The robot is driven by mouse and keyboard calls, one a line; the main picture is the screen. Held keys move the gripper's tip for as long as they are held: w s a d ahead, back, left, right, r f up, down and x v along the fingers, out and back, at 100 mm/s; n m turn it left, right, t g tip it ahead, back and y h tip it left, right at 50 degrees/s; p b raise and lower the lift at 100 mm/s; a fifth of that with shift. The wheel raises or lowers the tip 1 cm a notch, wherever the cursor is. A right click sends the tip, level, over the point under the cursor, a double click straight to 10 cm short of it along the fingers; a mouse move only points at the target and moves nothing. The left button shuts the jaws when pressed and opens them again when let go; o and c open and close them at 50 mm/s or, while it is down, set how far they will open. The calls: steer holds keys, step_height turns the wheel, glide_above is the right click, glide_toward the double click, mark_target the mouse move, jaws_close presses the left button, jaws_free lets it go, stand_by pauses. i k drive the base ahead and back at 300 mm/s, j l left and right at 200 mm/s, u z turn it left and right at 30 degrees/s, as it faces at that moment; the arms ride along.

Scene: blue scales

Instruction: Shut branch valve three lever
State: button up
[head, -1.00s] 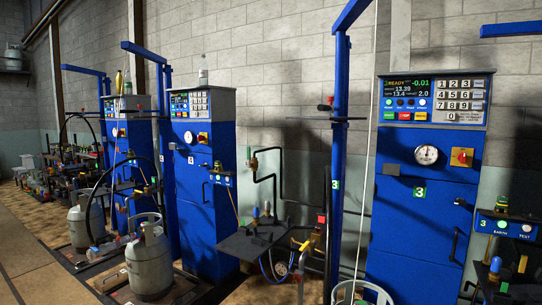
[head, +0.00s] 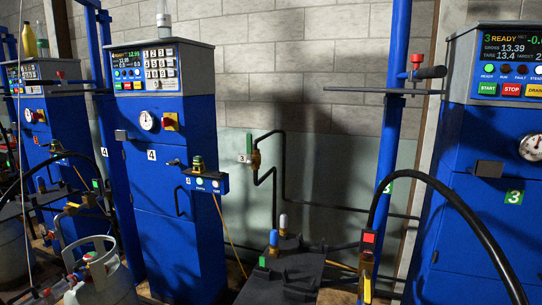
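Branch valve three (head: 256,161) is a small brass valve on thin black pipe against the wall, a little left of the middle in the head view. A white tag (head: 242,159) marked 3 hangs beside it. Its green lever (head: 249,144) stands upright, just left of the pipe. The valve and lever are unobstructed but small. My gripper is not in view, so its opening and whatever it may hold cannot be seen.
Blue cabinet 4 (head: 170,215) stands left of the valve and blue cabinet 3 (head: 470,205) right. A blue post (head: 391,150) and a black curved hose (head: 455,200) stand on the right. A grey cylinder (head: 105,280) is lower left.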

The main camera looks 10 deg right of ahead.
mark_target(249, 137)
steer(key=i+j, duration=0.65)
steer(key=j, duration=0.3)
steer(key=j+z, duration=0.1)
steer(key=j, duration=0.3)
steer(key=i, duration=0.05)
